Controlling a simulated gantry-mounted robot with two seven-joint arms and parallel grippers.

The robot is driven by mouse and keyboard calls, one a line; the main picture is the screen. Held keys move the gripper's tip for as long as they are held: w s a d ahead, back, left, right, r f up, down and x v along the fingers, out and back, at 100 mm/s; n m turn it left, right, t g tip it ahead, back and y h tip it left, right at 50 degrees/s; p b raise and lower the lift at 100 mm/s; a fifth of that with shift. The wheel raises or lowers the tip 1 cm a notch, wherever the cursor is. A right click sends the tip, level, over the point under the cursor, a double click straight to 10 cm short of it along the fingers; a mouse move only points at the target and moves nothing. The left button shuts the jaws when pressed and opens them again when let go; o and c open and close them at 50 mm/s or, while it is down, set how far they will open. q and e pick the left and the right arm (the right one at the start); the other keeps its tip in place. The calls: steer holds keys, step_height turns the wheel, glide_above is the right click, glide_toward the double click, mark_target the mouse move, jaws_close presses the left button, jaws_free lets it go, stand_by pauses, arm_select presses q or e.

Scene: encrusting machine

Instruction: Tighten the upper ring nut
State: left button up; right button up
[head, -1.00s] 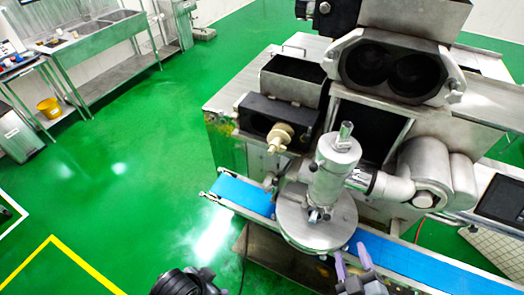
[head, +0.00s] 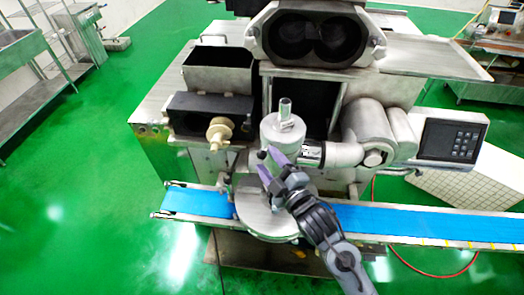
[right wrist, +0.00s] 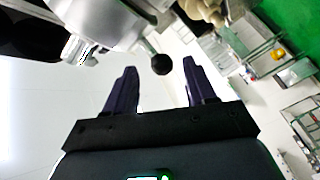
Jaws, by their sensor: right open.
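A grey metal cylinder (head: 283,132) stands upright over a round disc (head: 262,222) on the machine. I take the upper ring nut to be on this cylinder, but its edges are not clear. A small black ball knob (head: 262,154) shows at the cylinder's left front. My right gripper (head: 269,163) is open in front of the cylinder, with its purple fingers pointing up and left. In the right wrist view the knob (right wrist: 161,64) appears between the open fingers, near their tips, with the shiny cylinder (right wrist: 110,20) behind. Whether a finger touches it is unclear. My left gripper is out of view.
A blue conveyor belt (head: 425,223) runs left to right under the disc. A horizontal metal arm (head: 345,155) joins the cylinder on the right. A beige nozzle (head: 219,133) juts out at the left. The green floor (head: 90,220) at the left is clear.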

mark_target(265, 157)
steer(key=shift+p+x, duration=0.3)
steer(key=shift+x, duration=1.65)
jaws_close()
